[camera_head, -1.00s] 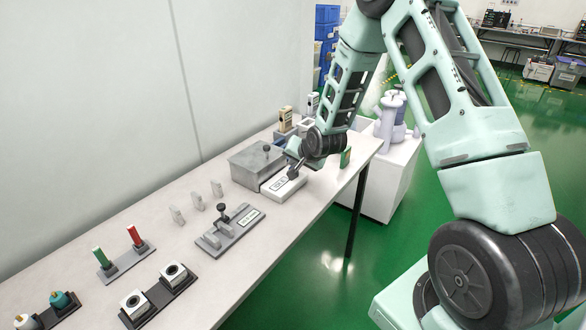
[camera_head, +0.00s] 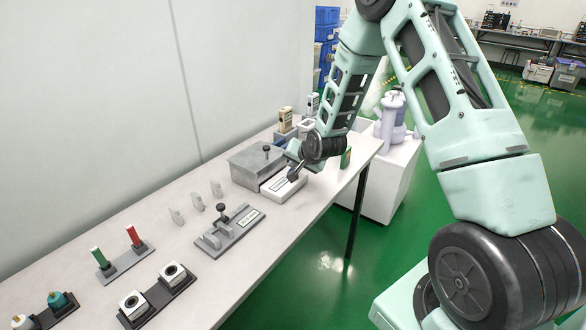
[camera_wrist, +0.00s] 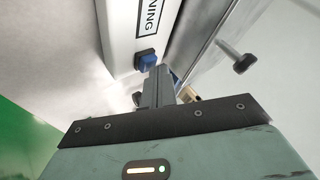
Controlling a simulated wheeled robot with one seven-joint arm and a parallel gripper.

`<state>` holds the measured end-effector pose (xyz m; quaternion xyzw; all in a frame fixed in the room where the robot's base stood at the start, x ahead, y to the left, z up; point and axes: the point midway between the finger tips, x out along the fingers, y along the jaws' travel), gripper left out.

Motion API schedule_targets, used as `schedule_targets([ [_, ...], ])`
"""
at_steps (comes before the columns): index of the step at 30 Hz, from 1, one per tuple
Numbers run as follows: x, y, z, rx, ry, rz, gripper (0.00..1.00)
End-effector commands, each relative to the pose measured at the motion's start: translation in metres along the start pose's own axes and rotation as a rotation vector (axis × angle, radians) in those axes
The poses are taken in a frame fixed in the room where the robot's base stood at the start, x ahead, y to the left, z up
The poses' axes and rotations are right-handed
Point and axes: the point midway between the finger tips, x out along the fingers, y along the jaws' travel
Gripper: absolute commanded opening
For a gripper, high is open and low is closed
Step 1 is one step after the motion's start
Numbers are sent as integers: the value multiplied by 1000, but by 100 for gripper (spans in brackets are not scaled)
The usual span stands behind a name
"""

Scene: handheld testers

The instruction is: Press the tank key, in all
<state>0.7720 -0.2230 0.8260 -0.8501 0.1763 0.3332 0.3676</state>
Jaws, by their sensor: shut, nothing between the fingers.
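The tank is a grey metal box (camera_head: 257,165) with a dark knob on its lid (camera_head: 266,148), at the back of the bench. A white panel (camera_head: 283,188) with a dark-lettered label lies along its front. In the wrist view the panel (camera_wrist: 122,35) shows a label ending in "NING" and a blue key (camera_wrist: 146,60) at its near end. My gripper (camera_head: 292,175) is shut and empty, over the panel's right end. In the wrist view my fingertips (camera_wrist: 156,72) are right at the blue key. I cannot tell whether they touch it.
A grey fixture with a knob (camera_head: 230,228) stands nearer on the bench, with small upright plates (camera_head: 197,203) behind it. Red and green cylinders (camera_head: 133,236) and dark-based blocks (camera_head: 172,276) are further left. A green piece (camera_head: 346,157) stands right of my gripper.

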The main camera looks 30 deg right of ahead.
Motion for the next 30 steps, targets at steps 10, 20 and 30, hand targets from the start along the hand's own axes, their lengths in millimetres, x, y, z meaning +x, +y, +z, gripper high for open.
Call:
schedule_targets([
  [10,-12,-8,-8,0,-1,1,0],
  [20,-13,-9,-9,0,-1,1,0],
  [30,-27,-19,-19,0,1,0,0],
])
